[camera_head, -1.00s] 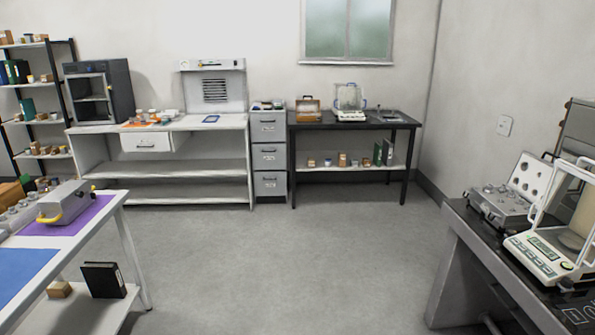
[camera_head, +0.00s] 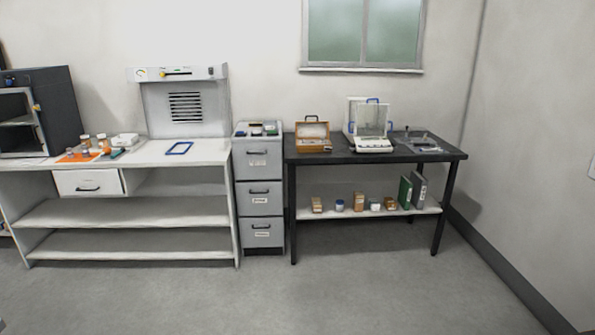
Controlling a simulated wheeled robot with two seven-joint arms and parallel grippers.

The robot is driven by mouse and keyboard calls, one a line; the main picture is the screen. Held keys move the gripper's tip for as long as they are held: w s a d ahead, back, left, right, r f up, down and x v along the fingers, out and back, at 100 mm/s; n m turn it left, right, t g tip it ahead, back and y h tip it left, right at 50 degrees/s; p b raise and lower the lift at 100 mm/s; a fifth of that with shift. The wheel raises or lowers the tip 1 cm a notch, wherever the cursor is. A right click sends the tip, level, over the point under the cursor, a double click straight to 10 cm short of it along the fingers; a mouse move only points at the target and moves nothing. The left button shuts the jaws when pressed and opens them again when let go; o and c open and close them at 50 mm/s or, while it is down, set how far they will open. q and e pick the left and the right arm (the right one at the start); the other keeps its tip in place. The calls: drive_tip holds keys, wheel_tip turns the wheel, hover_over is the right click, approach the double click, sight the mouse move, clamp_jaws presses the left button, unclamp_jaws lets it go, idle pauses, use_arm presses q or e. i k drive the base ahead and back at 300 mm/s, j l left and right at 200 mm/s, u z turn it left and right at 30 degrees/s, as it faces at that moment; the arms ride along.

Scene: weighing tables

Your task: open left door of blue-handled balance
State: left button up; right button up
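A balance (camera_head: 370,127) with a clear glass case and a white base stands on the black table (camera_head: 440,152) against the back wall. A small blue handle (camera_head: 373,100) shows at the top of its case. It is too small to tell whether its side doors are open or shut. Neither of my grippers shows in this view.
A wooden box (camera_head: 312,137) with its lid up stands left of the balance, and a grey tray (camera_head: 421,142) lies right of it. A grey drawer cabinet (camera_head: 260,190) and a white bench (camera_head: 150,155) stand further left. The floor (camera_head: 330,300) in front is clear.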

sight(352, 110)
drive_tip(key=i, duration=2.4)
drive_tip(key=i+j+z, duration=0.1)
drive_tip(key=i, duration=1.15)
drive_tip(key=i+j, duration=0.1)
drive_tip(key=i, duration=1.1)
